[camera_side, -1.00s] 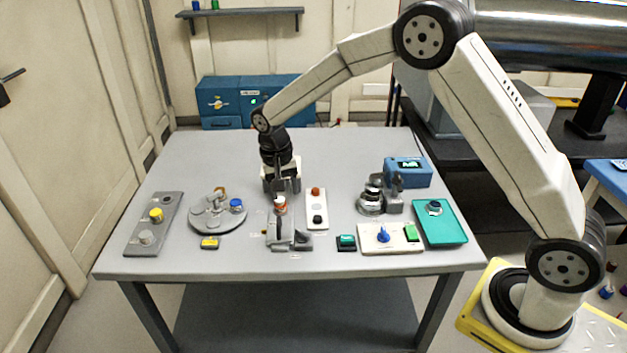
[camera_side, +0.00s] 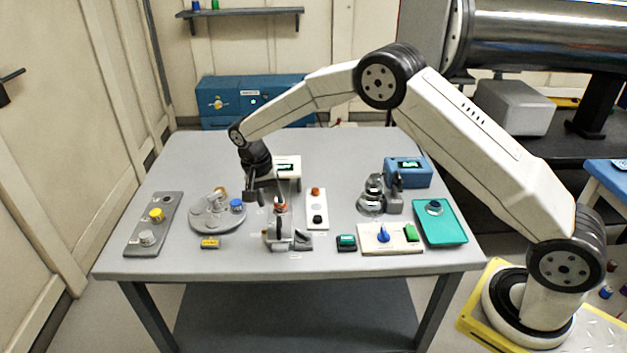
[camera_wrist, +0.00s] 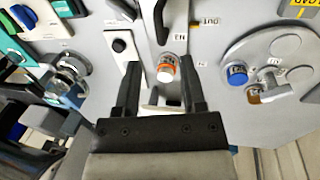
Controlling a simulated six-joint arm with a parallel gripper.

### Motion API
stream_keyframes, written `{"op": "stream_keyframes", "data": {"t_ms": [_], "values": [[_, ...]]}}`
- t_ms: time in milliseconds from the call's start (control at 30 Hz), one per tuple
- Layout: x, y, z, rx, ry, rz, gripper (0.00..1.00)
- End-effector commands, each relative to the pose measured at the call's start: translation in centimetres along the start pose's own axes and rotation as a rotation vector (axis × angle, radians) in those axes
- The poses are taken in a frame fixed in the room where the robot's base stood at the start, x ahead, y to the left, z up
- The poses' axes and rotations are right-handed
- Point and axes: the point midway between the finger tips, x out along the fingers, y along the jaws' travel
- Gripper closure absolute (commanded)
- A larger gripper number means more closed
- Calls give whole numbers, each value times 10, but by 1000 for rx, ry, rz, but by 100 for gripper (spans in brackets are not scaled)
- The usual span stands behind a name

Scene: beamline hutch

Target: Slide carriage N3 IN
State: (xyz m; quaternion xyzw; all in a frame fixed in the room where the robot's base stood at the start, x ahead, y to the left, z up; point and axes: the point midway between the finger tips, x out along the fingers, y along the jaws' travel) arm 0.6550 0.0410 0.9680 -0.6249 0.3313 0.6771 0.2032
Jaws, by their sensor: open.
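A grey slide fixture (camera_side: 279,236) stands near the front middle of the table. A part with an orange-ringed, pale top (camera_side: 281,206) rises at its back end. In the wrist view the orange-ringed top (camera_wrist: 167,70) lies ahead of and between my two fingers, with no visible contact. My gripper (camera_side: 267,192) is open, tilted, and just behind and left of that part; its fingers (camera_wrist: 162,92) are spread wide in the wrist view. Small white labels (camera_wrist: 180,38) lie beside the slide; I cannot read N3 surely on any of them.
A round grey turntable (camera_side: 216,216) with a blue cap stands left of the slide. A white button strip (camera_side: 317,209) stands close on the right. A white display box (camera_side: 288,167) is behind my gripper. The table's rear left is clear.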

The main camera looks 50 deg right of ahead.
Motion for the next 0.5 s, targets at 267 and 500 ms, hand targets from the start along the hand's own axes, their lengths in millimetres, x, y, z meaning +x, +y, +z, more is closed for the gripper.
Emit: {"op": "stream_keyframes", "data": {"t_ms": [267, 500], "values": [[36, 1, 1, 0, -2, 3, 47], [57, 0, 0, 0, 0, 1, 47]]}}
